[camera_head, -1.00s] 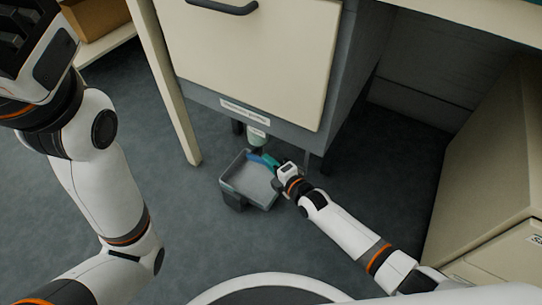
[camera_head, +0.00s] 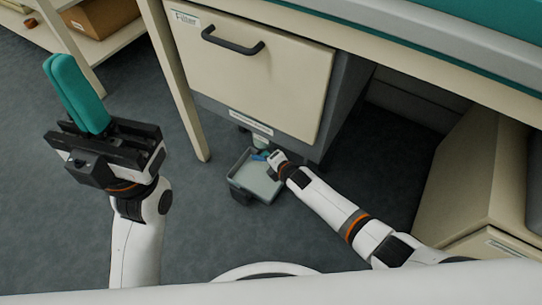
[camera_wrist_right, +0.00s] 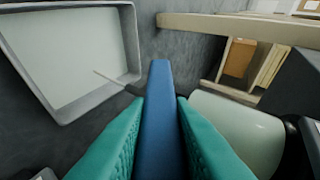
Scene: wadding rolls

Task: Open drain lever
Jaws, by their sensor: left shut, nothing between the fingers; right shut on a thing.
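The drain lever (camera_wrist_right: 156,110) is a blue bar in the right wrist view. My right gripper (camera_wrist_right: 152,135) is shut on it, with a teal finger on each side. In the head view my right gripper (camera_head: 270,160) is low under the front of the cabinet, small and partly hidden by its own wrist. My left gripper (camera_head: 78,92) is raised at the left, its teal fingers together and empty, well away from the lever.
A grey tray (camera_head: 237,184) stands on the floor below the lever; it also shows in the right wrist view (camera_wrist_right: 128,55). A pale cylinder (camera_wrist_right: 235,130) lies beside the lever. The cabinet drawer (camera_head: 265,85) with a dark handle (camera_head: 232,42) is above. A table leg (camera_head: 183,95) stands left.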

